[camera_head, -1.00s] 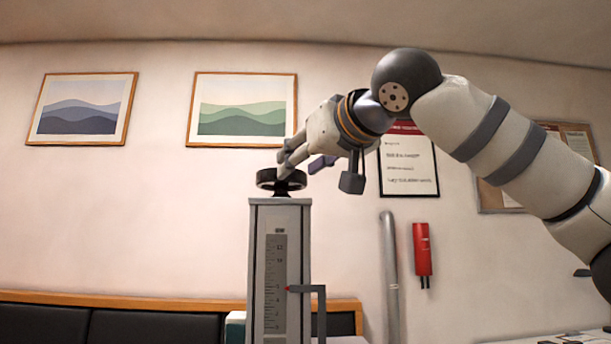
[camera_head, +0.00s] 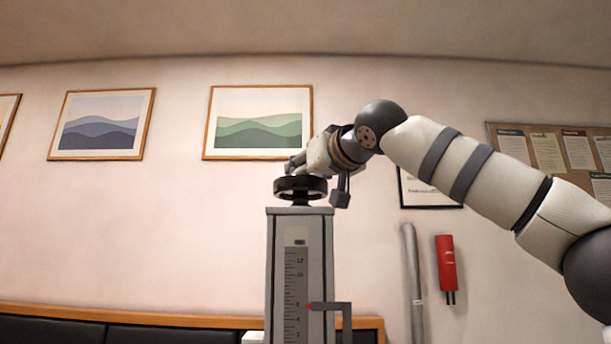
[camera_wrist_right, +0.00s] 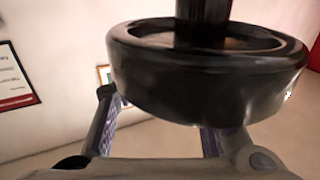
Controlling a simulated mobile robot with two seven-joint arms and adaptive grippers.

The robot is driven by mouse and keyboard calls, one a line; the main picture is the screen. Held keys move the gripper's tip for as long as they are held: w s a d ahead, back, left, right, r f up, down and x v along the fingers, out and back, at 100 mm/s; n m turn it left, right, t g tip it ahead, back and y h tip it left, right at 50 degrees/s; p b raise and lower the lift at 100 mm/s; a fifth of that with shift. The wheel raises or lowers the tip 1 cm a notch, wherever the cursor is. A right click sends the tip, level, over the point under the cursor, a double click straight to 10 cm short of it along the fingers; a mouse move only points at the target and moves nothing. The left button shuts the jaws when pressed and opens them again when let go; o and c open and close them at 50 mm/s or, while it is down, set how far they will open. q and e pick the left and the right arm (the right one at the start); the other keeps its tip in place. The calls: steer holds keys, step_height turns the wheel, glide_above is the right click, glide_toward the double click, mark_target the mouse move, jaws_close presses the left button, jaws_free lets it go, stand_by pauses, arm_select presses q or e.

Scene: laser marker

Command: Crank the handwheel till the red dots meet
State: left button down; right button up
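The black handwheel (camera_head: 300,188) sits on top of a grey column (camera_head: 299,225) in the head view. A scale (camera_head: 296,290) runs down the column, with a red pointer tip (camera_head: 309,306) on a grey bracket (camera_head: 345,318). My right gripper (camera_head: 294,165) is just above the wheel, at its far side. In the right wrist view the wheel (camera_wrist_right: 205,82) fills the upper part. My right gripper's fingers (camera_wrist_right: 158,135) are spread apart and the wheel's rim hides part of the right one. Contact cannot be told. My left gripper is out of view.
A red wall-mounted unit (camera_head: 446,263) and a grey pipe (camera_head: 412,275) are on the wall right of the column. A dark bench with a wooden top edge (camera_head: 150,317) runs along the wall. The space left of the column is clear.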

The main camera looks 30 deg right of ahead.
steer(key=shift+s, duration=0.1)
jaws_close()
steer(key=shift+r, duration=0.1)
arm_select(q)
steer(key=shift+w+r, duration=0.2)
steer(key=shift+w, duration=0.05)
arm_select(e)
steer(key=shift+s+r+m+g+h, duration=0.15)
steer(key=shift+m+h, duration=0.25)
steer(key=shift+h, duration=0.25)
steer(key=shift+s+f+m+g+h, duration=0.15)
steer(key=shift+m+h, duration=0.25)
steer(key=shift+h, duration=0.25)
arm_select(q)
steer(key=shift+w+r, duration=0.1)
arm_select(e)
steer(key=shift+d+m+h, duration=0.15)
steer(key=shift+m+h, duration=0.25)
steer(key=shift+h, duration=0.2)
